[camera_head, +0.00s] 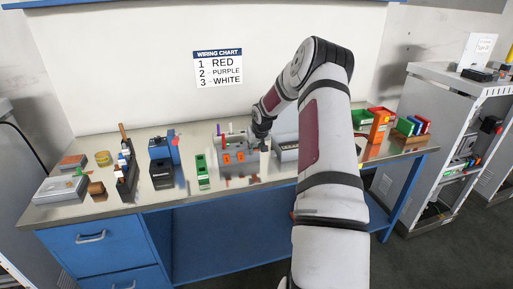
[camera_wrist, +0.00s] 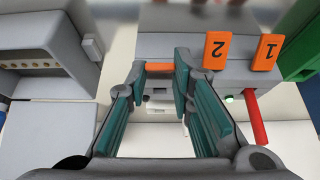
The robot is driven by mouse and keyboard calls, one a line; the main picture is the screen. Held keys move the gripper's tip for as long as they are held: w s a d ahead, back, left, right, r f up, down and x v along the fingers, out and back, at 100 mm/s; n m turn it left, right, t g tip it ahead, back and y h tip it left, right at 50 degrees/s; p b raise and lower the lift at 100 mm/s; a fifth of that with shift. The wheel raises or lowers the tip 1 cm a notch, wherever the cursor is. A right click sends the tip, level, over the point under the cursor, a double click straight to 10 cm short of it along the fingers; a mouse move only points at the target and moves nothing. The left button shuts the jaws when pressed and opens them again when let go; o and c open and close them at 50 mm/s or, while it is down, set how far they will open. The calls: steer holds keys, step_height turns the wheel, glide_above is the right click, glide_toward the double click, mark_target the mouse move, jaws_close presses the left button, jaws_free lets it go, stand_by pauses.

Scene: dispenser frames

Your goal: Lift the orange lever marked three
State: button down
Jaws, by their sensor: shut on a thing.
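The grey dispenser (camera_head: 232,145) stands on the workbench. In the wrist view, its orange levers marked 1 (camera_wrist: 266,52) and 2 (camera_wrist: 216,50) show their numbered faces, upside down. A third orange lever (camera_wrist: 160,67) is between my fingertips and shows only as a thin edge; its number is hidden. My gripper (camera_wrist: 160,72) is shut on this lever, with a teal-padded finger on each side. In the head view, my gripper (camera_head: 259,141) is at the dispenser's right end and the third lever cannot be made out.
A red rod (camera_wrist: 255,118) sticks out below lever 1. A green dispenser (camera_head: 202,171) stands left of the grey one, and a grey box (camera_head: 286,149) stands to the right. A wiring chart (camera_head: 219,69) on the wall lists 1 red, 2 purple, 3 white. Bins (camera_head: 380,121) stand farther right.

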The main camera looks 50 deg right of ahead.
stand_by(0.3)
steer(key=c, duration=1.4)
jaws_free()
steer(key=shift+r, duration=0.1)
steer(key=v, duration=1.1)
steer(key=shift+s+r, duration=0.15)
steer(key=shift+r, duration=0.2)
